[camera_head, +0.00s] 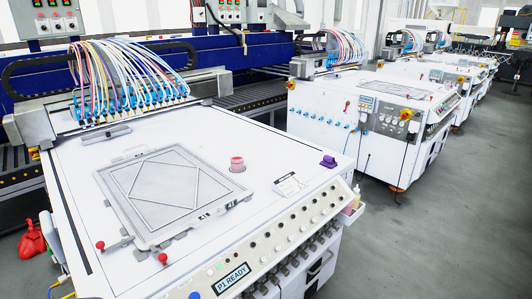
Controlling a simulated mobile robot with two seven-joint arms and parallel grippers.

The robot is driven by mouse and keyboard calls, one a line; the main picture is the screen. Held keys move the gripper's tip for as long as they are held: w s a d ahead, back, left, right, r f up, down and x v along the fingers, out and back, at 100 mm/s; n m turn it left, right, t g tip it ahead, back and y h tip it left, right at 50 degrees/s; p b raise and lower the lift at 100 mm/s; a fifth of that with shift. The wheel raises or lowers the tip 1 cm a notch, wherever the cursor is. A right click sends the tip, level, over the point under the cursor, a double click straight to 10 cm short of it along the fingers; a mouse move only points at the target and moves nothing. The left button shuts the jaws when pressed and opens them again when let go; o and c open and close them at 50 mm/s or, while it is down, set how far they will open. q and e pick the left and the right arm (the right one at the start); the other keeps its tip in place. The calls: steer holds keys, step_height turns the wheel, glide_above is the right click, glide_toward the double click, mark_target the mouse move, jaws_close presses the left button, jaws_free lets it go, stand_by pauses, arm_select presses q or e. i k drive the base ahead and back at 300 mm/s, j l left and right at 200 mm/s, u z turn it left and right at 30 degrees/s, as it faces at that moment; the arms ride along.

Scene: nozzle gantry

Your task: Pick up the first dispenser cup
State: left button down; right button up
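A pink-red cup (237,163) stands upright on a small grey round spot on the white machine top, right of the framed plate. It looks like the dispenser cup, but I see no label on it. A small purple piece (328,161) sits near the right edge of the same top; I cannot tell exactly what it is. A small bottle-like thing (356,195) stands in a holder on the machine's right side. Neither of my grippers shows in this view, and nothing is held in sight.
A grey framed plate (168,188) lies on the white machine top (270,140), with red knobs (162,258) at its front. A white card (289,185) lies near the control panel (231,279). Coloured hoses (125,75) rise at the back. More machines stand at right.

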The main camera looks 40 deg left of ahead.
mark_target(237, 163)
steer(key=i+l+u, duration=0.1)
steer(key=i+u, duration=0.25)
steer(key=i+l+u, duration=0.1)
steer(key=u, duration=0.25)
steer(key=i+l+u, duration=0.2)
steer(key=u, duration=0.15)
steer(key=i+l+u, duration=0.15)
steer(key=u, duration=0.25)
steer(key=i+l+u, duration=0.15)
steer(key=l+u, duration=0.25)
steer(key=i+l+u, duration=0.1)
steer(key=u, duration=0.3)
steer(key=l+u, duration=0.65)
steer(key=u, duration=0.15)
